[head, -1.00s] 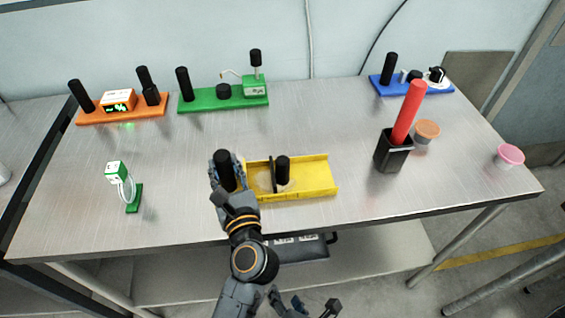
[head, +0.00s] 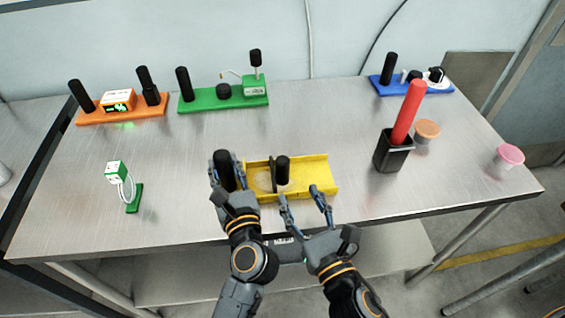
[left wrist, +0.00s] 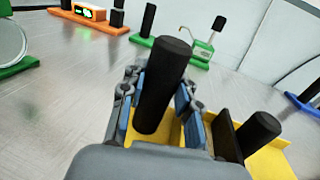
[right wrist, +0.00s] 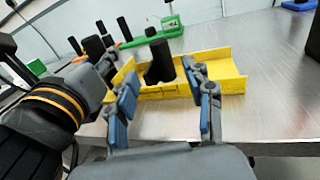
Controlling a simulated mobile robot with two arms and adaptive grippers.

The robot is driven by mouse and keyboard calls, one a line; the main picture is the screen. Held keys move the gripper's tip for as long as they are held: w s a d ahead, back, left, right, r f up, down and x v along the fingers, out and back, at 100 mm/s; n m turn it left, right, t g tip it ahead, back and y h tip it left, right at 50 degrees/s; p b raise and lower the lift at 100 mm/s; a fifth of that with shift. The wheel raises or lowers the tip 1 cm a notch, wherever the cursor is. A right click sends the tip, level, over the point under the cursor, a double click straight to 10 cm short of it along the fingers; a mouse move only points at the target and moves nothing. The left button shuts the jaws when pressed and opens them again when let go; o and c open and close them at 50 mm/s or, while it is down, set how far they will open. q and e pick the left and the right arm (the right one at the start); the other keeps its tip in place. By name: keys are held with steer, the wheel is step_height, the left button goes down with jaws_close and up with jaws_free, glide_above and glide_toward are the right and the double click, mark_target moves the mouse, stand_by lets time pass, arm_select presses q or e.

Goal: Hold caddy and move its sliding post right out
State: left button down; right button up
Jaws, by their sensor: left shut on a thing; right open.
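The yellow caddy (head: 318,176) lies near the table's front edge; it also shows in the right wrist view (right wrist: 215,72). My left gripper (head: 226,170) is shut around the black fixed post (head: 224,165) at the caddy's left end; that post also shows in the left wrist view (left wrist: 164,85). The shorter black sliding post (head: 283,168) stands upright in the caddy beside a thin dark divider (head: 271,176). My right gripper (head: 304,203) is open at the caddy's front side. In the right wrist view the sliding post (right wrist: 160,64) appears beyond and between its fingers, which look clear of it.
Orange (head: 125,117), green (head: 225,102) and blue (head: 412,88) modules stand along the back. A small green-and-white device (head: 118,172) is at left. A black holder (head: 393,153) with a red stick stands right, near two round tubs.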

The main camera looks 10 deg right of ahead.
mark_target(286, 169)
steer(key=x, duration=1)
steer(key=shift+w+a, duration=0.1)
steer(key=shift+w, duration=0.15)
jaws_close()
